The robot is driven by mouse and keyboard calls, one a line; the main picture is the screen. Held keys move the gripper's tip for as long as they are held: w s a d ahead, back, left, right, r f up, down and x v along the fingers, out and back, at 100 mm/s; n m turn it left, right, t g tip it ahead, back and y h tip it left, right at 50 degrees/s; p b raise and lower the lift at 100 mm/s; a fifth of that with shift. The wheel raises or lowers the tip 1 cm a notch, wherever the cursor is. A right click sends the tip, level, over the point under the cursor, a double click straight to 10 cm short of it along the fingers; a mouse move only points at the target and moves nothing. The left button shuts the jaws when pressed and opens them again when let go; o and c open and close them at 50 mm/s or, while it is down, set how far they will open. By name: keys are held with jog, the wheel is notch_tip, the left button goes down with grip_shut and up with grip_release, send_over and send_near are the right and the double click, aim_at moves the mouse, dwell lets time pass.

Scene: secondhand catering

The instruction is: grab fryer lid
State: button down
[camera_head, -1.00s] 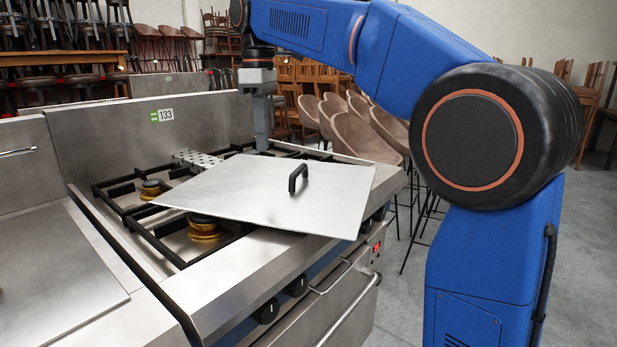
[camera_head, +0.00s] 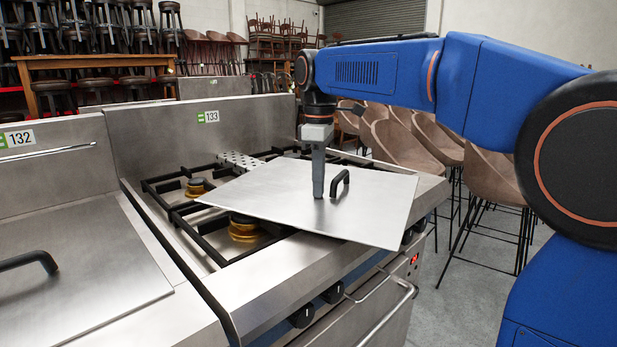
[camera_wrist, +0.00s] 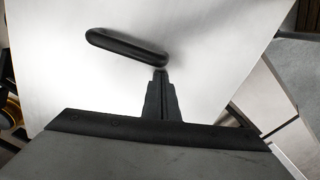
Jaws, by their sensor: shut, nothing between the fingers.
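The fryer lid (camera_head: 290,205) is a flat steel sheet with a black bar handle (camera_head: 340,183). It lies askew across the gas burners of the range marked 133, its front corner past the range's front edge. My gripper (camera_head: 318,194) points down over the lid, just left of the handle in the head view. In the wrist view my gripper's fingers (camera_wrist: 160,80) are together and empty, with the tip close to one end of the handle (camera_wrist: 127,47). I cannot tell whether the fingers touch the lid or handle.
A steel unit marked 132, with a flat lid (camera_head: 80,255) and its own black handle (camera_head: 28,261), stands at left. Burner grates (camera_head: 190,210) and a perforated metal piece (camera_head: 241,160) show beside the sheet. Bar stools (camera_head: 490,172) stand behind at right.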

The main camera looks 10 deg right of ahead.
aim_at(332, 181)
jog(key=shift+s+d, duration=0.25)
jog(key=shift+d, duration=0.25)
jog(key=shift+s+d, duration=0.2)
jog(key=shift+d, duration=0.3)
jog(key=shift+s+d, duration=0.2)
jog(key=shift+d, duration=0.25)
jog(key=shift+a, duration=0.1)
